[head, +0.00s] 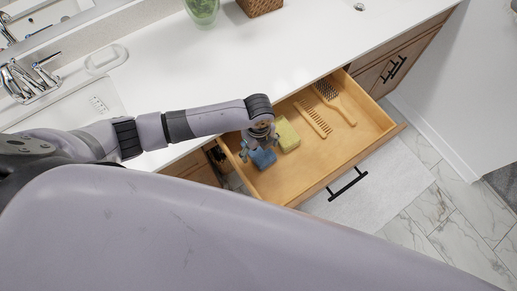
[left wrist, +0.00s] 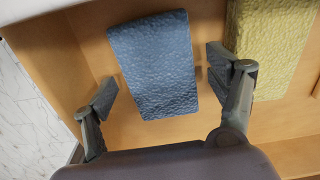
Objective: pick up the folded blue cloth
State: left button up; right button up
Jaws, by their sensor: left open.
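The folded blue cloth (head: 263,158) lies in the left part of the open wooden drawer (head: 297,187). In the left wrist view the blue cloth (left wrist: 154,68) is a textured rectangle on the drawer floor. My left gripper (head: 255,147) is over the cloth and partly hides it in the head view. In the left wrist view the left gripper (left wrist: 158,78) is open, with one finger on each side of the cloth and gaps beside it. The right gripper is not in view.
A folded yellow cloth (head: 287,135) lies right beside the blue one; it also shows in the left wrist view (left wrist: 272,48). A wooden comb (head: 314,118) and a brush (head: 337,101) lie further right. The drawer walls and white countertop (head: 185,65) border the space.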

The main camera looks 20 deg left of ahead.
pick_arm(q)
jog(key=shift+c, duration=0.5)
jog(key=c, duration=1.1)
jog(key=shift+r, duration=0.15)
